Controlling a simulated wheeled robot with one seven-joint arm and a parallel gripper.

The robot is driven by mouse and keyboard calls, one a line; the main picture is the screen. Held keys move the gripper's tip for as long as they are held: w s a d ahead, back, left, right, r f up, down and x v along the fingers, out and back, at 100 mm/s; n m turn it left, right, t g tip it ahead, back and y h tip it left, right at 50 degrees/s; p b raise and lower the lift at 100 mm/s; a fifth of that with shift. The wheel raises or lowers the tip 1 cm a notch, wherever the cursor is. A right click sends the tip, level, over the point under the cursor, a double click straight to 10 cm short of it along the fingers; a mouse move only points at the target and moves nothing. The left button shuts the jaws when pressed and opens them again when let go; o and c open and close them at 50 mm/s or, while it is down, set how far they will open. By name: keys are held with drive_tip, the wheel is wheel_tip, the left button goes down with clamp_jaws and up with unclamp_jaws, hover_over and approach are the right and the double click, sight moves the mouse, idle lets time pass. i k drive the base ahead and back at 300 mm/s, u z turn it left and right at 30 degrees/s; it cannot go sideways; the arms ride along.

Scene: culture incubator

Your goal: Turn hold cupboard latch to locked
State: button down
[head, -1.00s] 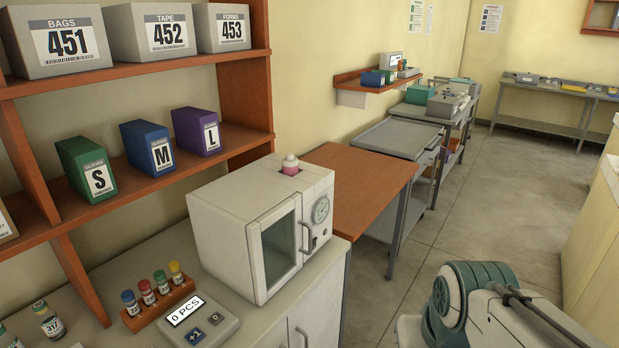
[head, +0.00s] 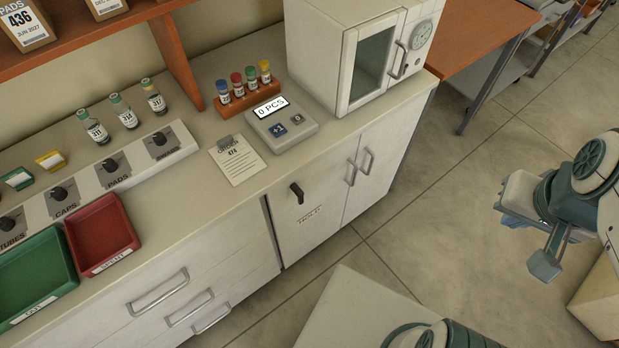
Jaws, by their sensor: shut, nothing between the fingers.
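The hold cupboard latch, a small black lever (head: 297,193), sits near the top left of a white cupboard door (head: 320,205) under the counter. The lever points mostly down in the picture, tilted slightly. A label (head: 310,215) with small lettering lies below it, too small to read. The door looks closed. My gripper (head: 545,265) is shut and empty at the right of the head view. It hangs over the open floor, well away from the latch and touching nothing.
A white incubator (head: 345,50) stands on the counter (head: 205,175) above the cupboard. A counting scale (head: 283,125), red tray (head: 100,232) and green tray (head: 40,275) are also on it. Drawers with protruding handles (head: 157,292) are left of the door. Floor (head: 440,215) between door and gripper is clear.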

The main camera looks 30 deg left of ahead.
sight(294, 187)
drive_tip(key=z, duration=0.2)
drive_tip(key=k, duration=1)
drive_tip(key=u, duration=1.25)
drive_tip(key=i, duration=0.5)
